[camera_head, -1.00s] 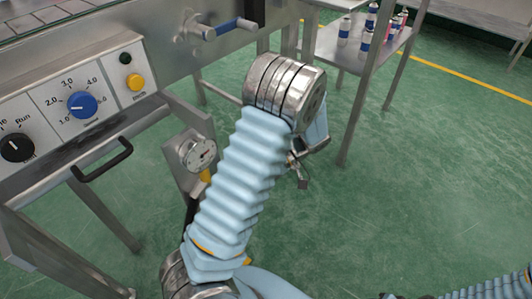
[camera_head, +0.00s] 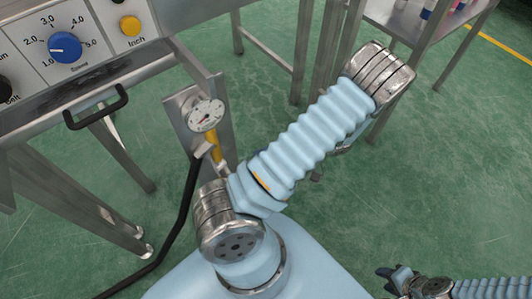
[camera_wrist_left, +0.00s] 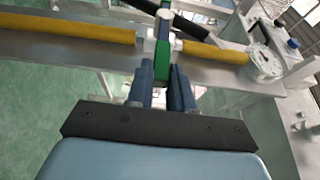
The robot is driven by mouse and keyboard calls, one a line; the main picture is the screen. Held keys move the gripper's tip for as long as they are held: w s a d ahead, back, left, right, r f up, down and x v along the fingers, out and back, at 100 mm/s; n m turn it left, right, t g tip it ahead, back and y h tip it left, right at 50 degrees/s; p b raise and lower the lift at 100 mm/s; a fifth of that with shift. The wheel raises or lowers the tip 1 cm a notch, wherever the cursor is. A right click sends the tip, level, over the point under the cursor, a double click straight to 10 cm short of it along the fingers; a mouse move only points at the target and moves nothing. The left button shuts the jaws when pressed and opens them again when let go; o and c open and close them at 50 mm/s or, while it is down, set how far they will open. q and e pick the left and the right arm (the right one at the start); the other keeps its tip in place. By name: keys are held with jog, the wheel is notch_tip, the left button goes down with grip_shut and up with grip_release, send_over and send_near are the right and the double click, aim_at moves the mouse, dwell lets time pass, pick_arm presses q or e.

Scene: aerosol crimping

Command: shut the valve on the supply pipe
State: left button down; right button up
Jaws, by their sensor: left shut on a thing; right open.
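The yellow supply pipe (camera_wrist_left: 75,28) runs across the left wrist view, with a metal valve section near the middle. The valve's green handle (camera_wrist_left: 162,52) lies crosswise to the pipe in that view. My left gripper (camera_wrist_left: 163,78) is shut on the green handle, its two dark blue fingers on either side. In the head view a short length of the yellow pipe (camera_head: 213,149) shows below the gauge; the valve and my left gripper are hidden behind my arm. My right gripper (camera_head: 388,273) is open and empty low at the right, above the floor.
A round pressure gauge (camera_head: 207,115) sits on a metal plate at the pipe. A black hose (camera_head: 186,205) hangs down to the floor. The control panel with a blue knob (camera_head: 65,46) and a black handle (camera_head: 97,108) is at left. A shelf rack (camera_head: 405,22) stands at upper right.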

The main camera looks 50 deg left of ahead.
pick_arm(q)
jog(key=shift+a+f, duration=0.1)
jog(key=shift+a, duration=0.05)
jog(key=c, duration=1.1)
grip_release()
jog(key=shift+o, duration=0.2)
jog(key=v, duration=1.3)
jog(key=shift+w+d+b, duration=0.2)
jog(key=shift+w+b, duration=0.15)
jog(key=shift+b, duration=0.05)
